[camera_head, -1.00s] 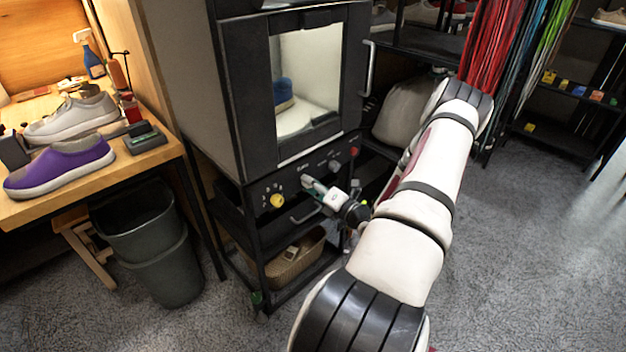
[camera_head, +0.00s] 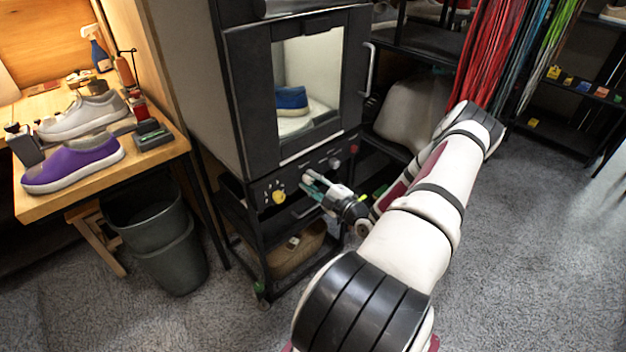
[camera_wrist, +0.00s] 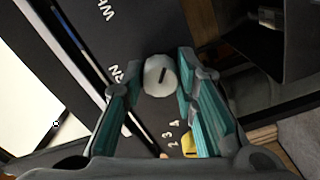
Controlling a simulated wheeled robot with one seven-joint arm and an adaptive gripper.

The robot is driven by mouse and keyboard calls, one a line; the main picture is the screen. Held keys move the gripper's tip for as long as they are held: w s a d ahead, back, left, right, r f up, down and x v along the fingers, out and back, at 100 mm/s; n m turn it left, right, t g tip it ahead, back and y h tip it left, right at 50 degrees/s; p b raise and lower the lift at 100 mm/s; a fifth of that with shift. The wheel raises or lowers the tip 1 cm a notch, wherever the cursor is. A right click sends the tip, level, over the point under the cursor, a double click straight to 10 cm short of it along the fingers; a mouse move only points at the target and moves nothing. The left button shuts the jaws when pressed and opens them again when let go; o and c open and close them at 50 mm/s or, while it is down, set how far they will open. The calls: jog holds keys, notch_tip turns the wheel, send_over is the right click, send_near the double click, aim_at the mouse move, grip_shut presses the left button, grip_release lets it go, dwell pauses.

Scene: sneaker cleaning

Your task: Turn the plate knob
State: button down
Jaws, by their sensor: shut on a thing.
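A pale round knob with a dark pointer line (camera_wrist: 160,75) sits on the dark control panel (camera_head: 262,208) under the cabinet's window. The lettering beside it is cut off in the wrist view, so I cannot read its full label. My gripper (camera_head: 308,181) reaches the panel from the right. Its two teal-padded fingers stand on either side of the pale knob in the wrist view (camera_wrist: 157,84), shut on it. Inside the cabinet, a blue shoe (camera_head: 291,98) rests on a white surface (camera_head: 292,124).
A yellow knob (camera_head: 279,197) with numbers sits left of my gripper; a dark knob (camera_head: 334,162) and a red one (camera_head: 354,149) sit right. A wooden bench (camera_head: 165,160) holds a purple sneaker (camera_head: 75,163). Grey bins (camera_head: 170,260) stand below. Floor at right is clear.

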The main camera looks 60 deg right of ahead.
jog(key=m+p, duration=0.1)
jog(key=m, duration=0.4)
jog(key=shift+m, duration=0.3)
jog(key=shift+f+m+p, duration=0.1)
jog(key=shift+m+p, duration=0.4)
jog(key=shift+m, duration=1.6)
jog(key=c, duration=1.3)
grip_release()
jog(key=v, duration=1.2)
jog(key=shift+a, duration=0.1)
